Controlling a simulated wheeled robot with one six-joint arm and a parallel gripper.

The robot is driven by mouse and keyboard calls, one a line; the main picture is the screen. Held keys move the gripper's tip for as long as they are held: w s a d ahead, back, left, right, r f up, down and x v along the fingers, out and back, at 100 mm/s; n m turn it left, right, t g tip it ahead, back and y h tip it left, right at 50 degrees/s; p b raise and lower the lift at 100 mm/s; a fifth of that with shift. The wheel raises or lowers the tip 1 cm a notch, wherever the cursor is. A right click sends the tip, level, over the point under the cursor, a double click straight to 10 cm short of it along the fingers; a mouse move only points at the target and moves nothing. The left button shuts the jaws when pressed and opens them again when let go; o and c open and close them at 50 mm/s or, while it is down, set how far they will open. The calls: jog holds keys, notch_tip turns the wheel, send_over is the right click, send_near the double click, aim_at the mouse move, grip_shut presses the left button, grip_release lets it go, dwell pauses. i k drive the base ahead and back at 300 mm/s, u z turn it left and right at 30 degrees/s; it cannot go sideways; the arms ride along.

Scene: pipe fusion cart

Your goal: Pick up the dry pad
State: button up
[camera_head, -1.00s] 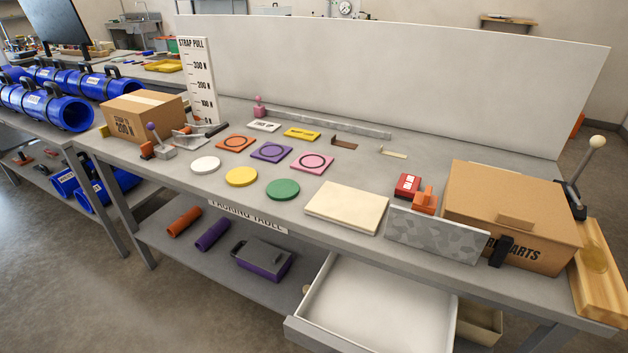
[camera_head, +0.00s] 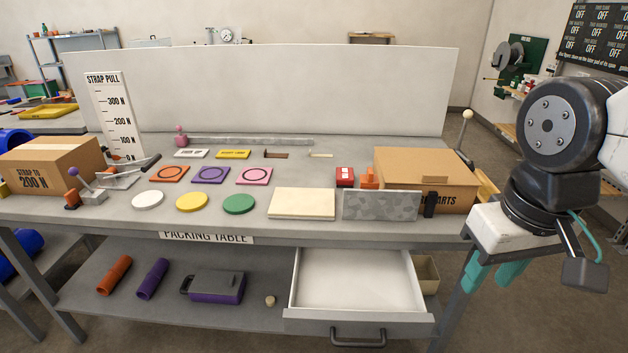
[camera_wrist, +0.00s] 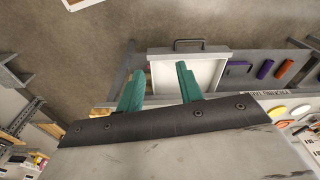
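No pad in view carries a readable "dry" label, so I cannot tell which is the dry pad. On the packing table (camera_head: 345,233) lie a round white pad (camera_head: 148,200), a yellow one (camera_head: 191,201) and a green one (camera_head: 239,204). A thick cream rectangular pad or block (camera_head: 302,203) lies to their right. My gripper (camera_head: 488,285) hangs at the right, beyond the table's right end, with its teal fingers apart and empty. In the wrist view its fingers (camera_wrist: 160,70) are also apart with nothing between them.
An open, empty white drawer (camera_head: 355,280) juts from the table front. A cardboard parts box (camera_head: 420,170) and a grey speckled plate (camera_head: 380,205) stand at the table's right. Square ringed pads (camera_head: 211,174) lie behind the round ones. A white panel (camera_head: 270,90) closes the back.

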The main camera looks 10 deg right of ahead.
aim_at(344, 179)
jog(key=i, duration=0.95)
